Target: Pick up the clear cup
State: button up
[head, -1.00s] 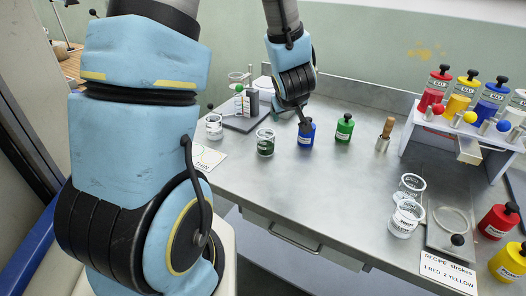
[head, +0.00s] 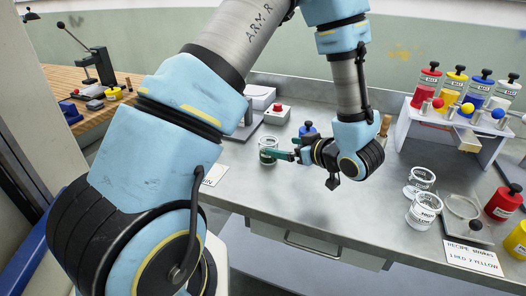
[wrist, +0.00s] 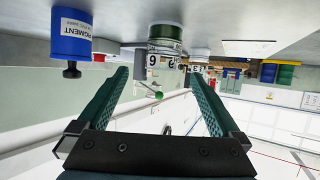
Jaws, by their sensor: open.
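A clear cup with dark green contents at its base (head: 268,157) stands upright on the steel bench. In the wrist view, which is upside down, this cup (wrist: 160,62) sits ahead of my gripper (wrist: 158,74), in line with the gap between its fingers. My gripper (head: 274,150) is open and reaches left toward the cup in the head view, its teal fingers overlapping the cup in the picture. I cannot tell whether the fingers are around it. Two more clear labelled cups, one farther (head: 421,178) and one nearer (head: 424,211), stand at the right.
A blue pigment jar (head: 308,128) stands near my gripper and also shows in the wrist view (wrist: 70,35). A white rack (head: 430,122) with coloured bottles is at the right. A recipe card (head: 472,258) lies at the front. The front-middle bench is clear.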

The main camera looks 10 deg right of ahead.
aim_at(275, 145)
jog(key=shift+w+a+f, duration=0.1)
jog(key=shift+a, duration=0.2)
jog(key=p+x, duration=0.1)
jog(key=x, duration=0.4)
jog(key=p+x, duration=0.2)
jog(key=x, duration=0.2)
jog(key=shift+a+p, duration=0.15)
jog(key=shift+p, duration=0.2)
jog(key=shift+w+a+f, duration=0.2)
jog(key=shift+w+f, duration=0.1)
jog(key=shift+w, duration=0.15)
jog(key=shift+c, duration=0.4)
jog(key=c, duration=1.4)
